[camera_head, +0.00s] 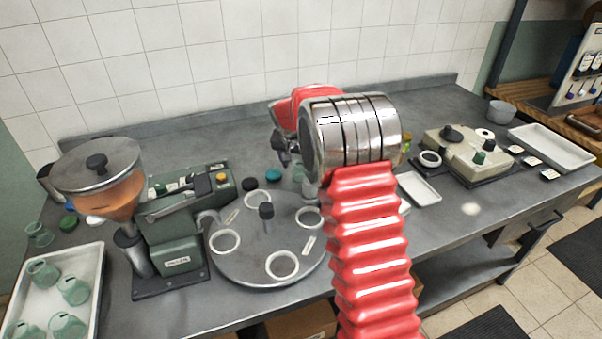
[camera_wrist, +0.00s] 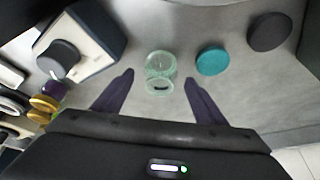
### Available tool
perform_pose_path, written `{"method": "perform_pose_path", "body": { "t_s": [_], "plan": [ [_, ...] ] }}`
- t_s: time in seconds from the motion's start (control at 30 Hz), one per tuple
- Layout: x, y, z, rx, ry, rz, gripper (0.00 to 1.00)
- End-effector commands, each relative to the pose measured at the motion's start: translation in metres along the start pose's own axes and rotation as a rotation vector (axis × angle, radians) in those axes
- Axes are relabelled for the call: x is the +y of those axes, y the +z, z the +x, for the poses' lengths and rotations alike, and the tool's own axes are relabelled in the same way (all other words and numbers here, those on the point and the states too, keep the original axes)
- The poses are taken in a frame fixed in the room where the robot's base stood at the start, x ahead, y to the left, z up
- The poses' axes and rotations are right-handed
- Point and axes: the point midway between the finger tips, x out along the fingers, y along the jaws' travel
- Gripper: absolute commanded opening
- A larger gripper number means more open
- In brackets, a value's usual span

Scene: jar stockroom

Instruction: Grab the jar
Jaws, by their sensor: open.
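A pale green glass jar (camera_wrist: 158,66) stands on the grey bench in the wrist view, near the middle. My gripper (camera_wrist: 159,80) is open, with one dark finger to each side of the jar. The fingertips look apart from the glass; how deep the jar sits between them is hard to tell. In the head view my gripper (camera_head: 283,152) points down over the bench behind the round turntable. The jar shows there only as a small pale patch (camera_head: 297,174), partly hidden by my arm.
A teal lid (camera_wrist: 212,61) and a dark lid (camera_wrist: 269,32) lie right of the jar in the wrist view; a white box (camera_wrist: 90,45) stands left. In the head view, the turntable (camera_head: 240,262) and filling machine (camera_head: 172,247) are left. A tray (camera_head: 92,283) holds several glass jars.

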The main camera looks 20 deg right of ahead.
Motion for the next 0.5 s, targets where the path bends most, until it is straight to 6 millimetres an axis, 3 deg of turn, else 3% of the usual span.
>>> {"method": "perform_pose_path", "body": {
  "t_s": [0.2, 0.5],
  "plan": [
    [0.001, 0.000, 0.021, -0.001, 0.001, 0.000, 0.65],
    [0.000, 0.000, 0.022, 0.000, 0.000, 0.000, 0.65]
  ]
}}
